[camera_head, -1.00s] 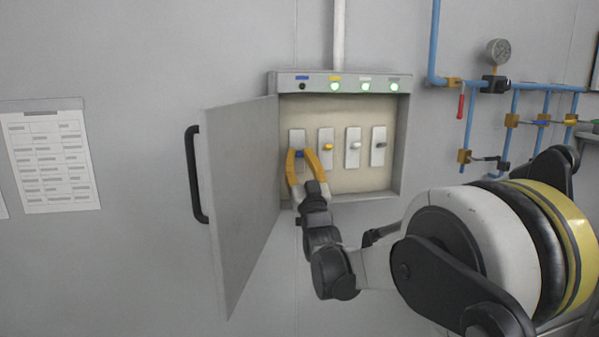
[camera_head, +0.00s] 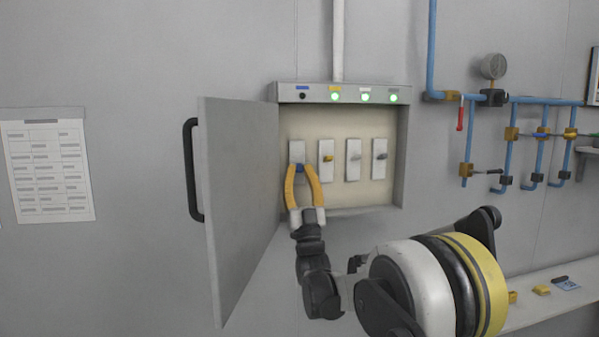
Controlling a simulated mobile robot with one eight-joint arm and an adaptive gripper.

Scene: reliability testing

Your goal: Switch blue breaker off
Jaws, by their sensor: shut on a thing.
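The blue breaker (camera_head: 297,148) is the leftmost of several in the open wall box. Its blue switch (camera_head: 299,168) sits low on its pale plate, between my fingertips. My gripper (camera_head: 299,166), with yellow fingers, reaches up from below and is shut on that switch. The fingers partly hide the switch and the lower plate. The lamp (camera_head: 303,96) under the blue label is dark. The lamps under the yellow (camera_head: 335,97), white (camera_head: 365,97) and grey (camera_head: 394,97) labels glow green.
The box door (camera_head: 240,200) stands open to the left, close beside my gripper. The yellow (camera_head: 327,158), white (camera_head: 354,157) and grey (camera_head: 380,157) switches are to the right. Blue pipes (camera_head: 432,50) with valves and a bench (camera_head: 540,300) are further right.

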